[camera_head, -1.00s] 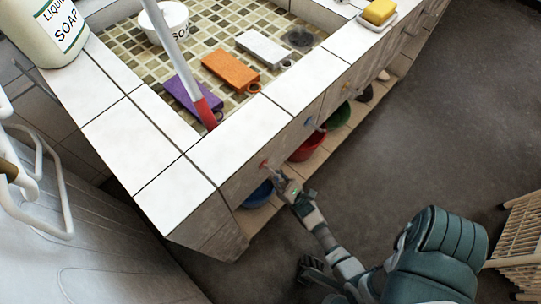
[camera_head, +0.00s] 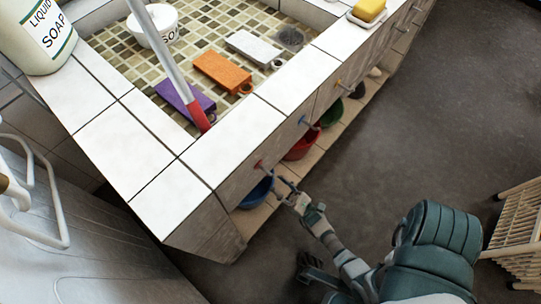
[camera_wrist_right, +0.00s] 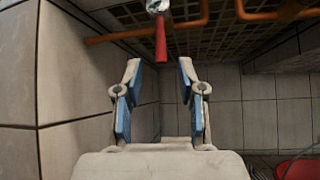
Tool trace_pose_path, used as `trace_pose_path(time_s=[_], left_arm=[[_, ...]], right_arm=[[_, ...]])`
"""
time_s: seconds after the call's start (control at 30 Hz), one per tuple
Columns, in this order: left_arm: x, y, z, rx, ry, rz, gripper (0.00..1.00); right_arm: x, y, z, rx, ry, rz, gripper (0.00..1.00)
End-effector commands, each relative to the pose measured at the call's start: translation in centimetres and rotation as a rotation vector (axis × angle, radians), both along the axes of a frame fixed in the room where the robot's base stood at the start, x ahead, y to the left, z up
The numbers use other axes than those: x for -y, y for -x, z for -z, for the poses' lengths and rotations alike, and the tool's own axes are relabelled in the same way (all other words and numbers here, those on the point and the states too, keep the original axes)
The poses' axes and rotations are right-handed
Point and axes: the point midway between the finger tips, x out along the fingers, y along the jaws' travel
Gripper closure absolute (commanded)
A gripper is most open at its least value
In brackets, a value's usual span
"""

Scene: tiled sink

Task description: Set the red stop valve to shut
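The red stop valve (camera_head: 259,165) is a small red handle on the tiled front of the sink, above the blue bowl. In the right wrist view its red lever (camera_wrist_right: 161,38) hangs straight down from a metal fitting (camera_wrist_right: 157,6). My right gripper (camera_head: 284,182) is just in front of the sink front, close to the valve. In the right wrist view the right gripper (camera_wrist_right: 160,72) is open and empty. The lever lies ahead of the gap between the fingers, apart from both. My left gripper is not in view.
Other coloured handles, one blue (camera_head: 303,121), run along the sink front. Blue (camera_head: 257,193), red (camera_head: 302,148) and green (camera_head: 331,114) bowls stand on the low ledge. Orange pipes (camera_wrist_right: 190,22) pass near the lever.

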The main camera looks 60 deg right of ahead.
Motion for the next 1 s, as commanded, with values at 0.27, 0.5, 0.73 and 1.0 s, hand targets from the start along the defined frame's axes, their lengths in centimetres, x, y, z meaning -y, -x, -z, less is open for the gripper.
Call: trace_pose_path(time_s=[0.27, 0.5, 0.73, 1.0], left_arm=[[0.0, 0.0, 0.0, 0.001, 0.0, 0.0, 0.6], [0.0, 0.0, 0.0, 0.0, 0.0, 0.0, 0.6], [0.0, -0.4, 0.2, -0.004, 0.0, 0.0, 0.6], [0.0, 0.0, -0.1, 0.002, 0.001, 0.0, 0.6]], right_arm=[[-0.1, 2.7, 2.8, -0.003, 0.0, 0.0, 0.61], [-0.2, 3.0, 3.1, -0.001, 0.001, 0.0, 0.61], [-0.2, 3.0, 3.1, -0.002, 0.001, -0.001, 0.61], [-0.2, 3.0, 3.1, -0.002, 0.0, 0.0, 0.61]])
